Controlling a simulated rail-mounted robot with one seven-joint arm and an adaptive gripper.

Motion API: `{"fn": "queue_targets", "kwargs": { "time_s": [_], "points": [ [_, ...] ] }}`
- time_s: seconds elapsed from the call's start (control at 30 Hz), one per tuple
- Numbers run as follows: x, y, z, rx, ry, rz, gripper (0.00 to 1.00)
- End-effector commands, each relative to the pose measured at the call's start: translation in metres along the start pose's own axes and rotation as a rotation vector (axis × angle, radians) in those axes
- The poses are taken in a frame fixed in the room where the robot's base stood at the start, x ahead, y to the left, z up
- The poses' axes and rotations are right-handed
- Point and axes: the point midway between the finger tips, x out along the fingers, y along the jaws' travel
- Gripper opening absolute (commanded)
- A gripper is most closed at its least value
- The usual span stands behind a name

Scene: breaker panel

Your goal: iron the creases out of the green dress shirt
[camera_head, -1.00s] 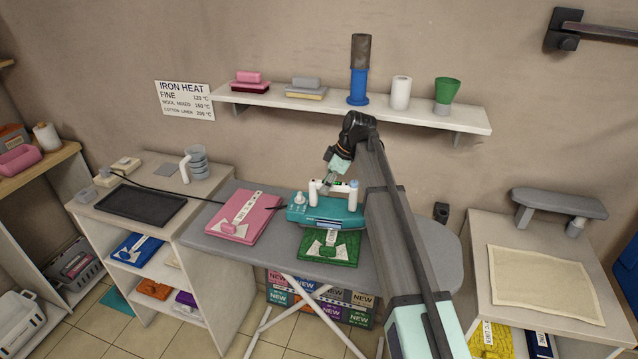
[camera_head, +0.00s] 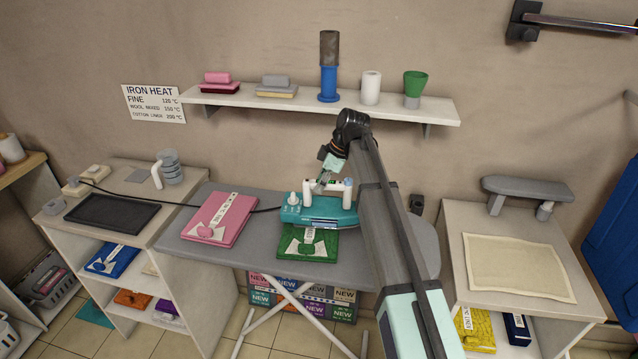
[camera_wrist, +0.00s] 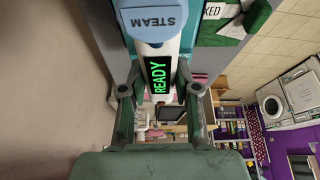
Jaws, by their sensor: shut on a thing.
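The green dress shirt (camera_head: 308,250) lies folded on the grey ironing board (camera_head: 200,250), with a pale label across it. The teal iron (camera_head: 318,214) stands over the shirt's back part; I cannot tell whether it touches the cloth. My gripper (camera_head: 328,180) is shut on the iron's white handle from above. In the wrist view, the handle sits between the two fingers of my gripper (camera_wrist: 158,90), with a lit green READY display (camera_wrist: 159,76) and a blue STEAM button (camera_wrist: 153,18). The shirt's part beneath the iron is hidden.
A folded pink shirt (camera_head: 219,220) lies left of the iron on the board. A dark tray (camera_head: 104,213) sits on the left cabinet. A shelf (camera_head: 300,101) with several items is above. A cream cloth (camera_head: 518,267) covers the right cabinet's top. My arm hides the board's right part.

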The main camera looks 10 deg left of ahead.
Motion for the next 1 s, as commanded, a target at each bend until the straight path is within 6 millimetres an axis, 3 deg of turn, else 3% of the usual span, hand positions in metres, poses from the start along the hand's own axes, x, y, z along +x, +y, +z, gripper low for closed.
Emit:
{"fn": "queue_targets", "kwargs": {
  "time_s": [0.27,1.0],
  "points": [
    [0.005,0.000,-0.004,0.002,-0.008,-0.001,0.00],
    [0.027,0.001,-0.069,0.000,-0.002,-0.002,0.00]
  ]
}}
